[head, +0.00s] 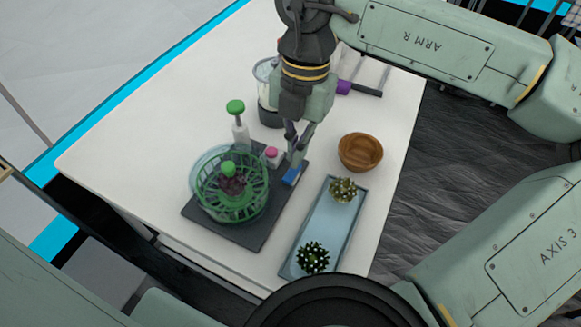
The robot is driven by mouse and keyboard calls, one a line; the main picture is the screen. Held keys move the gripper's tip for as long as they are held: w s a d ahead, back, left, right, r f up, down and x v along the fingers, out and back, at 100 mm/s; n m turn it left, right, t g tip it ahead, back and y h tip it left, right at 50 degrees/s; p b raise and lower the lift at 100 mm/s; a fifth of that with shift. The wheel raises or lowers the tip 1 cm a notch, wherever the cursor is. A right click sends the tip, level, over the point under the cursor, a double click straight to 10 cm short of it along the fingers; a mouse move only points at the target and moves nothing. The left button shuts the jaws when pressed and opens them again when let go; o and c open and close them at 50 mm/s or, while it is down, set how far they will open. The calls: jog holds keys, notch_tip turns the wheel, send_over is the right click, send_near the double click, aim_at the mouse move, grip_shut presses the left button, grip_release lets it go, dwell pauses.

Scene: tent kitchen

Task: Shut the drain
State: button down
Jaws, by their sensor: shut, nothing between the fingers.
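A clear bowl with a green slatted basket (212,190) stands on a dark flat base (241,232). A green knob (228,168) sits in its middle, with something dark red beneath. Beside the bowl on the base are a small white block with a pink top (272,153) and a small blue piece (291,177). I cannot tell for sure which part is the drain. My gripper (294,162) points down with its fingers shut and empty, at the blue piece. I cannot tell whether they touch it. The fingers and arm hide part of the base's far edge.
A green-topped white bottle (239,130) stands behind the bowl. A clear, dark-based container (269,108) stands behind my gripper. A brown wooden bowl (360,152) and a blue-grey tray (324,227) with two spiky plants lie right. The white table (150,140) is clear at left.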

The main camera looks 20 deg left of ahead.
jog(key=shift+r+p, duration=1.25)
jog(key=shift+r, duration=1.25)
jog(key=shift+s+f, duration=0.1)
